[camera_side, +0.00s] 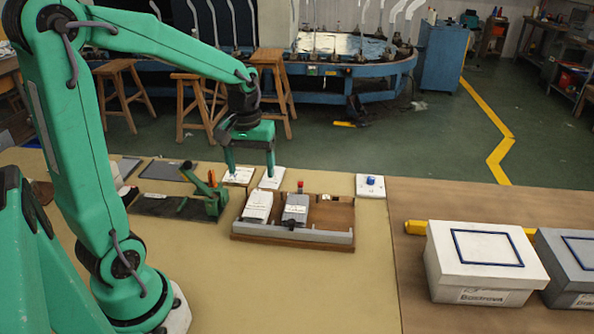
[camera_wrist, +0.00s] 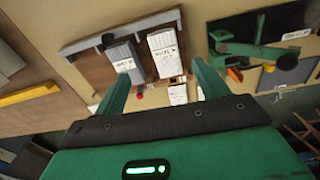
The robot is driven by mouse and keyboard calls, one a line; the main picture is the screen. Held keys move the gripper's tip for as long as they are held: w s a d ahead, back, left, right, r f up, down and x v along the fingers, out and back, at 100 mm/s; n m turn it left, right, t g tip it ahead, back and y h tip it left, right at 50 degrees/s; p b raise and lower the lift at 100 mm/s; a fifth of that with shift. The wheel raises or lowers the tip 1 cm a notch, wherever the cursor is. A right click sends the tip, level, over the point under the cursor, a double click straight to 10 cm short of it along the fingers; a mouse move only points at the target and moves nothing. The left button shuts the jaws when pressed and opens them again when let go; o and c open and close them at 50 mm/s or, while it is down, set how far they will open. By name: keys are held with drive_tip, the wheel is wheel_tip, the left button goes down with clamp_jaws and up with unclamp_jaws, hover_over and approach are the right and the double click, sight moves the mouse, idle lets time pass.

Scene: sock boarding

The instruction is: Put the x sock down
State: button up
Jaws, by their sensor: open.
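My gripper (camera_side: 250,172) is open, its fingers pointing down behind the wooden tray (camera_side: 338,216); nothing shows between them. It also shows in the wrist view (camera_wrist: 162,70) with its fingers spread. In the tray lie a white folded sock-like piece (camera_side: 257,206) and a grey one (camera_side: 295,208), side by side. In the wrist view, the grey piece (camera_wrist: 121,62) and the white piece (camera_wrist: 163,52) carry dark marks too small to read, so I cannot tell which is the x sock. White cards (camera_side: 239,176) lie near the fingertips behind the tray.
A green clamp-like device (camera_side: 212,195) stands on a dark plate left of the tray. A white pad with a blue knob (camera_side: 370,186) sits to the right. A white box (camera_side: 483,262) and a grey box (camera_side: 572,268) stand farther right. The table front is clear.

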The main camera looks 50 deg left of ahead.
drive_tip(key=s+d+r+m+t, duration=0.5)
drive_tip(key=s+d+r+m, duration=0.2)
drive_tip(key=s+d+m, duration=0.1)
drive_tip(key=s+d, duration=0.1)
drive_tip(key=d, duration=0.1)
drive_tip(key=shift+s+d+r, duration=0.2)
drive_tip(key=shift+s+d, duration=0.1)
drive_tip(key=shift+s, duration=0.1)
